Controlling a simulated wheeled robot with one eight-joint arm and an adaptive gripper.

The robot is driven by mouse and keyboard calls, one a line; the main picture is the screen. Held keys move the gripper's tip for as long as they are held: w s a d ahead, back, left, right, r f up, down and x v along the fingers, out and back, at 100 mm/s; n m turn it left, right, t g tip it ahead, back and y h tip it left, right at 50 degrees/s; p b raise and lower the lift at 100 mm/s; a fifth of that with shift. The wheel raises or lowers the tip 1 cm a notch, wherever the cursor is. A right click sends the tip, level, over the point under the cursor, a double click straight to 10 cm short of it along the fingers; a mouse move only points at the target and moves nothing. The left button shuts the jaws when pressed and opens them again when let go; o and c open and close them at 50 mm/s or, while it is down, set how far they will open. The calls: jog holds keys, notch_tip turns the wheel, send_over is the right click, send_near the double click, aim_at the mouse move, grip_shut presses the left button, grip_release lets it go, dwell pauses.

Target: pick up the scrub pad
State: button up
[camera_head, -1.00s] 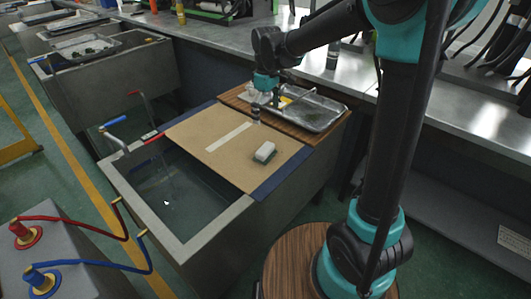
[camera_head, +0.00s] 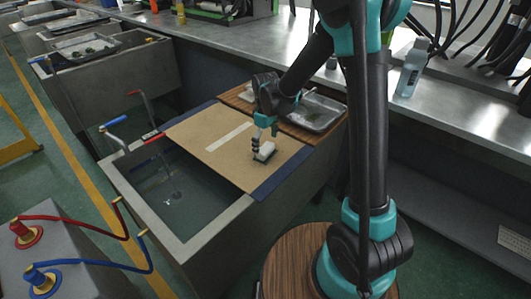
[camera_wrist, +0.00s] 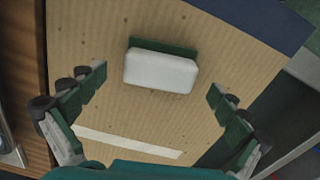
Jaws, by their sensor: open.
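The scrub pad (camera_head: 265,152) is a small white block with a green layer, lying on the tan cardboard sheet over the sink. In the wrist view the scrub pad (camera_wrist: 161,68) lies ahead of the fingertips, near the middle of the picture, with its green edge on the far side. My gripper (camera_head: 262,146) is over the pad in the head view and hides part of it. In the wrist view my gripper (camera_wrist: 156,82) is open, with one finger to each side of the pad and a gap on both sides. Nothing is between the fingers.
The cardboard (camera_head: 200,130) has a pale strip (camera_head: 229,137) on it and a blue edge band (camera_head: 280,180). A metal tray (camera_head: 318,112) rests on wooden boards behind. The open sink (camera_head: 170,195) lies to the left. A bottle (camera_head: 411,70) stands on the counter.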

aim_at(265, 147)
jog(key=shift+f, duration=1.3)
jog(key=shift+c, duration=0.2)
jog(key=c, duration=1.2)
jog(key=shift+o, duration=0.2)
notch_tip(265, 147, up, 20)
